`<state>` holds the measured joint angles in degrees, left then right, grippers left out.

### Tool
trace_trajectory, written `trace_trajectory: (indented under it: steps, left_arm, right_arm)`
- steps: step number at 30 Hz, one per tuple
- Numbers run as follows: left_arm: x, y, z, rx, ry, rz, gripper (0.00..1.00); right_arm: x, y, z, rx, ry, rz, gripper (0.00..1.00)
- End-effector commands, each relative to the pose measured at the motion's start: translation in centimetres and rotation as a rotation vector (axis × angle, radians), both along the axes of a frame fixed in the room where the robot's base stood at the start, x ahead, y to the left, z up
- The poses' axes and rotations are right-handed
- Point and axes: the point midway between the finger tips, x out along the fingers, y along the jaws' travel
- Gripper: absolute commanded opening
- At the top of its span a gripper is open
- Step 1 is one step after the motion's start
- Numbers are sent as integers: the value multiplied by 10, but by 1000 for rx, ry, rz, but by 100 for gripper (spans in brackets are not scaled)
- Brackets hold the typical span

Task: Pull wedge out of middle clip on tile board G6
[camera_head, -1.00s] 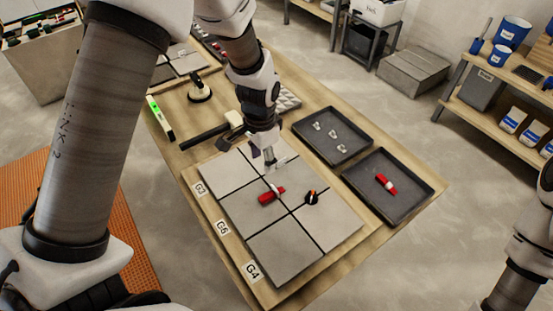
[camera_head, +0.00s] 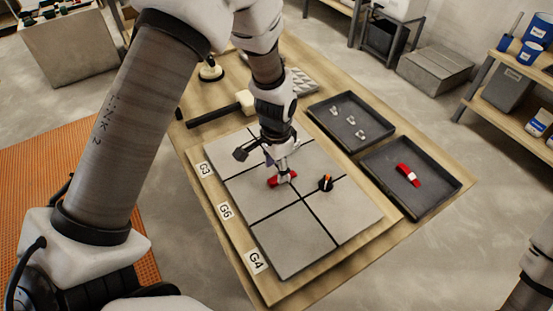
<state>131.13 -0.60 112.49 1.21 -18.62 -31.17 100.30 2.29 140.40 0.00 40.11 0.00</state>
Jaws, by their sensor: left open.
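The tile board (camera_head: 262,285) lies on the table, with labels G3, G6 (camera_head: 225,211) and G4 along its left edge. A red wedge (camera_head: 275,182) lies at the middle of the board, by the joint in line with G6. My left gripper (camera_head: 285,174) points down right at this wedge, its fingers open and partly covering it. Whether they touch it I cannot tell. The clip at the wedge is mostly hidden by the fingers. My right gripper is out of view.
A dark tray (camera_head: 437,197) holds a red and white piece (camera_head: 408,175). Another tray (camera_head: 320,107) holds small white clips. A mallet (camera_head: 222,114) lies behind the board.

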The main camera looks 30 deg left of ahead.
Motion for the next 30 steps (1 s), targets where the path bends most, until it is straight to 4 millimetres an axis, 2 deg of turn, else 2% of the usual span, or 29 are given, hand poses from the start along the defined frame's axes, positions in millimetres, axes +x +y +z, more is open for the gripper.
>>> trace_trajectory:
  steps: [3,6,15,16,18,20,24,25,27,30]
  left_arm:
    - [-1,0,-21,0,4,0,52]
    - [-1,0,-34,0,2,0,52]
    - [0,0,-40,0,0,0,52]
    - [0,0,-40,0,0,0,45]
    - [0,0,-40,0,0,0,20]
    - [0,0,-40,0,0,0,0]
    - [0,0,-40,0,0,0,0]
    - [0,0,-40,0,0,0,18]
    - [0,0,-40,0,0,0,0]
    - [0,0,-41,0,0,0,0]
  right_arm:
    - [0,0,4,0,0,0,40]
    - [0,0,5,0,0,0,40]
    - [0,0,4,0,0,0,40]
    - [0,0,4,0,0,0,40]
    - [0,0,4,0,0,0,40]
    - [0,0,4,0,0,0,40]
    - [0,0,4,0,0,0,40]
    - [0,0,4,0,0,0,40]
    - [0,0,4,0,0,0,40]
    - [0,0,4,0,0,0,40]
